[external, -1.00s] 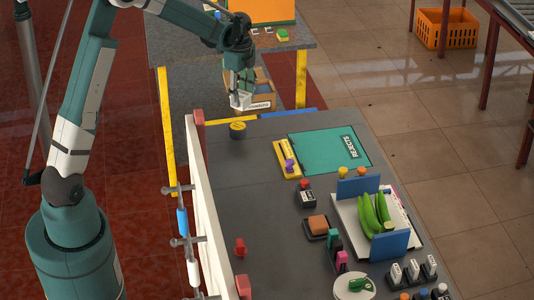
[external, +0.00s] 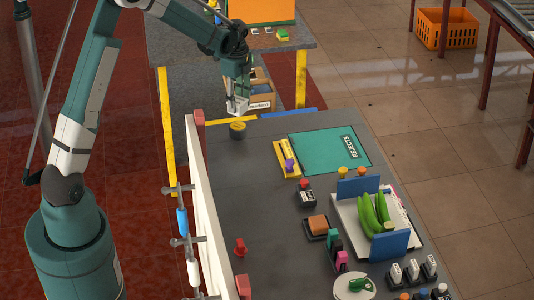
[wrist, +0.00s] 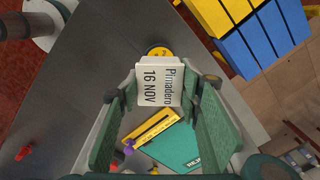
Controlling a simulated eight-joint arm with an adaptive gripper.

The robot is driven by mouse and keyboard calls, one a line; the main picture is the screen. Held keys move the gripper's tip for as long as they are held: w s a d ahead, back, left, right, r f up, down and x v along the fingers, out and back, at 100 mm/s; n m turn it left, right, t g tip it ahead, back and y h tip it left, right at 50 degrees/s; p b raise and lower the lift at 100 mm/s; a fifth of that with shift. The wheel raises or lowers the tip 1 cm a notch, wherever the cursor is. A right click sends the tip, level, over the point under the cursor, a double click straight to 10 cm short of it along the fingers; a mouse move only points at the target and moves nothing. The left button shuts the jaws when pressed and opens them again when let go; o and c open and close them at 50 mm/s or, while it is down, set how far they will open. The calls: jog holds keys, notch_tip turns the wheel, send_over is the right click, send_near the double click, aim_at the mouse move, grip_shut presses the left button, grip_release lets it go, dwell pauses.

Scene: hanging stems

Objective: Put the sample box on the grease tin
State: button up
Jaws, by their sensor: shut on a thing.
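The sample box is a small white box with a printed label reading "16 NOV". My gripper (wrist: 162,92) is shut on the sample box (wrist: 158,84), with a finger on each side. In the external view my gripper (external: 238,97) holds the white box (external: 236,107) just above the grease tin. The grease tin (external: 238,131) is a low, round, yellow and dark tin at the far left corner of the grey table. In the wrist view the box hides part of the tin (wrist: 159,50).
A teal rejects mat (external: 330,150) and a yellow block with a purple knob (external: 288,160) lie right of the tin. A white panel (external: 205,210) edges the table's left side. A cardboard bin (external: 262,97) stands behind. Grey table around the tin is clear.

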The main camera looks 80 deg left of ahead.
aim_at(238, 102)
jog(key=shift+f, duration=1.25)
jog(key=shift+f, duration=0.1)
jog(key=shift+f, duration=1.75)
jog(key=shift+f, duration=0.15)
jog(key=o, duration=0.9)
notch_tip(238, 102, up, 12)
jog(key=shift+r, duration=0.15)
